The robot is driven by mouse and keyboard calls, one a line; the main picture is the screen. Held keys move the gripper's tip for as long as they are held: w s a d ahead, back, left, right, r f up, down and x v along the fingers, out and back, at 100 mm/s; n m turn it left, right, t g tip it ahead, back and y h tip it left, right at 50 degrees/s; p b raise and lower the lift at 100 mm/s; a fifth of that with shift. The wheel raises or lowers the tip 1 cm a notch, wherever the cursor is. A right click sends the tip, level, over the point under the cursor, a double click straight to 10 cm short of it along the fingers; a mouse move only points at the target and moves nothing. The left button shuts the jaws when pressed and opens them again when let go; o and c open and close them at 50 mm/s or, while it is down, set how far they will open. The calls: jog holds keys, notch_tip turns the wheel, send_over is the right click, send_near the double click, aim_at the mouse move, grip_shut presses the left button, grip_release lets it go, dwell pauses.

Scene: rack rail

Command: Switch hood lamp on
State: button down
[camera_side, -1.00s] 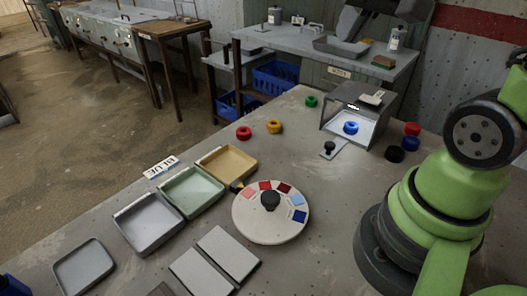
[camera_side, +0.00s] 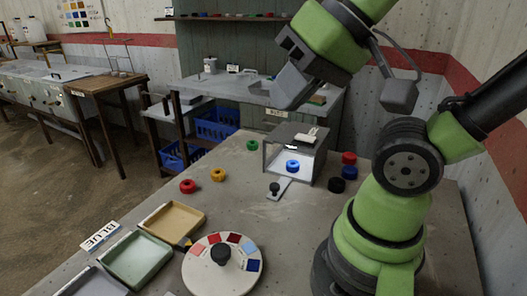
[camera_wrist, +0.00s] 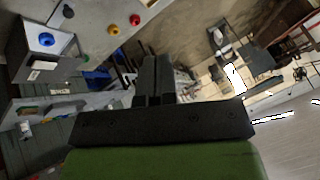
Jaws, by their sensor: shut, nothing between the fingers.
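The grey hood (camera_side: 297,138) stands on the bench with its open front toward the side camera. A pale switch-like piece (camera_side: 309,134) sits on its top; its position is too small to tell. Inside, a small bright strip shows under the roof, and the floor around a blue ring (camera_side: 292,166) looks brightly lit. In the wrist view the hood (camera_wrist: 36,55) is at the upper left. My gripper (camera_side: 287,98) is above and behind the hood in the side picture, clear of it. In the wrist view its fingers (camera_wrist: 155,62) are together and empty.
A black-knobbed slider plate (camera_side: 276,188) lies before the hood. Red, blue and black rings (camera_side: 348,172) sit right of it; green, yellow and red rings (camera_side: 217,174) lie left. A colour dial (camera_side: 222,272) and trays (camera_side: 172,222) are in front. A back table (camera_side: 200,85) stands behind.

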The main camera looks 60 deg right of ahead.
jog(key=w+d+r+m+g+h, duration=0.2)
jog(key=w+d+m, duration=0.4)
jog(key=m, duration=0.4)
jog(key=m+g, duration=0.5)
jog(key=m, duration=1.6)
send_over(296, 140)
notch_tip(296, 140, down, 6)
jog(key=shift+f, duration=0.15)
notch_tip(296, 140, down, 14)
jog(key=shift+f, duration=0.15)
